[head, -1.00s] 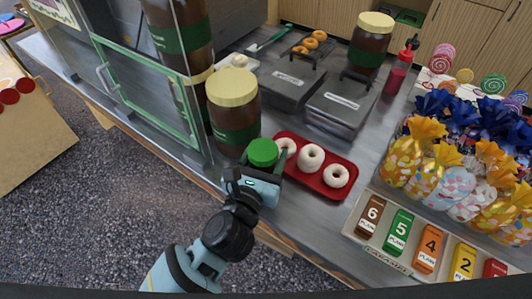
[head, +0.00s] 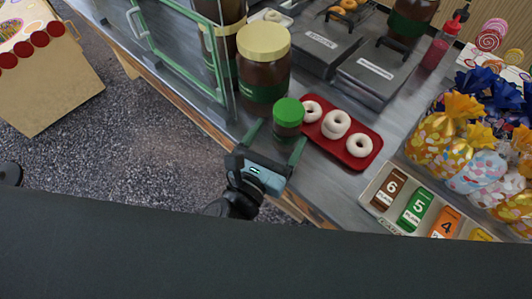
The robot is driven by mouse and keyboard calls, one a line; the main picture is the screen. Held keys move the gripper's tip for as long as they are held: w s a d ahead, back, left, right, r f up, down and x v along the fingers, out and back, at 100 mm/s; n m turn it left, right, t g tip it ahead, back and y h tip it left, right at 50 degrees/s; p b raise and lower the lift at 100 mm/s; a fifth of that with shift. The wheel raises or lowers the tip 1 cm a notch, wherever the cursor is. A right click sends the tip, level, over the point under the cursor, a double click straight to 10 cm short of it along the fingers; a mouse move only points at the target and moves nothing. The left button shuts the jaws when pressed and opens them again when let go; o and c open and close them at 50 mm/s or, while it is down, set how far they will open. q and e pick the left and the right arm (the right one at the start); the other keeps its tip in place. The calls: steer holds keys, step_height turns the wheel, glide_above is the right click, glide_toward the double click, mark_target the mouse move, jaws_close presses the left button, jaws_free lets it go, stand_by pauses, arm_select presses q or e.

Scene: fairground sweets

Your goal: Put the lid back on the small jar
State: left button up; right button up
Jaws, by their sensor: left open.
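The small jar (head: 287,130), with dark brown contents, stands upright on the metal counter. Its green lid (head: 289,111) sits on top and looks level; I cannot tell whether it is fully seated. My left gripper (head: 280,133) is open, with its two dark green fingers spread at the near side of the jar, one to each side and below the lid. The fingers do not appear to grip the lid, and contact with the jar is hard to tell. My right gripper is not in view.
A red tray (head: 374,152) with white doughnuts is just right of the jar. A large cream-lidded jar (head: 263,78) stands behind left, near a green-framed glass case (head: 180,72). Wrapped sweets (head: 440,128) and numbered tags (head: 417,210) fill the right. The counter's front edge is close.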

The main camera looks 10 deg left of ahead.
arm_select(q)
steer(key=v, duration=0.5)
steer(key=shift+s, duration=0.1)
stand_by(0.5)
